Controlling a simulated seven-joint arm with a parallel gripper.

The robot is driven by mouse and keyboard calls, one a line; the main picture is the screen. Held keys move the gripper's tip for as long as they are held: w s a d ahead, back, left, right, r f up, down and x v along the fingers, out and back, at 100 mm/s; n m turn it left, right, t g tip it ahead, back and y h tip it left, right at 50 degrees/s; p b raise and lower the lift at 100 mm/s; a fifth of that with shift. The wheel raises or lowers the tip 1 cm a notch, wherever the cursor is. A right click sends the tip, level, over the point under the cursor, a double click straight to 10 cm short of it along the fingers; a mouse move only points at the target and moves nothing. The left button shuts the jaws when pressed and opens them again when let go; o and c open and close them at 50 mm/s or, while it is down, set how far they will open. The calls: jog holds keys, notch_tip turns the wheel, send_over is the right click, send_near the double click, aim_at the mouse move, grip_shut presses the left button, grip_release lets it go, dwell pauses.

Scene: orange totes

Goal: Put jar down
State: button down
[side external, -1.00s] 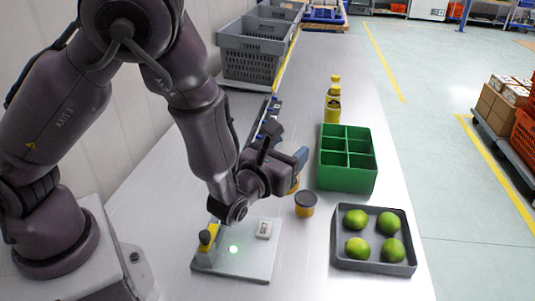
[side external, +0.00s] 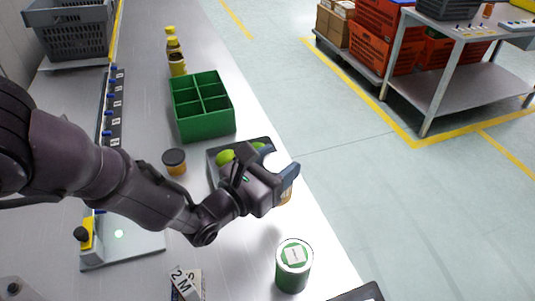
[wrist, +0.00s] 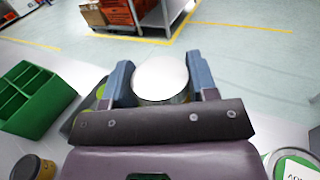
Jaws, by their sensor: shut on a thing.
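My gripper (side external: 282,178) is shut on a jar, which shows in the wrist view (wrist: 161,80) with a pale, shiny round lid between the two blue-grey fingers. In the side view only a small orange-brown part of the jar (side external: 286,194) shows past the fingers. The gripper is over the bench near its right edge, by the grey tray (side external: 213,167) of green limes. The height of the jar above the bench is hard to tell. A second jar (side external: 174,162) with a dark lid stands on the bench left of the tray.
A green divided box (side external: 205,130) stands behind the tray, with yellow-capped bottles (side external: 176,62) farther back. A green-and-white canister (side external: 293,266) stands in front of the gripper. A small 2M box (side external: 186,284) lies to its left. Bare bench lies between them.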

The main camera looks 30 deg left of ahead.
jog(key=shift+f, duration=2.55)
jog(key=shift+f, duration=0.55)
jog(key=shift+c, duration=1.6)
grip_release()
jog(key=shift+f, duration=0.15)
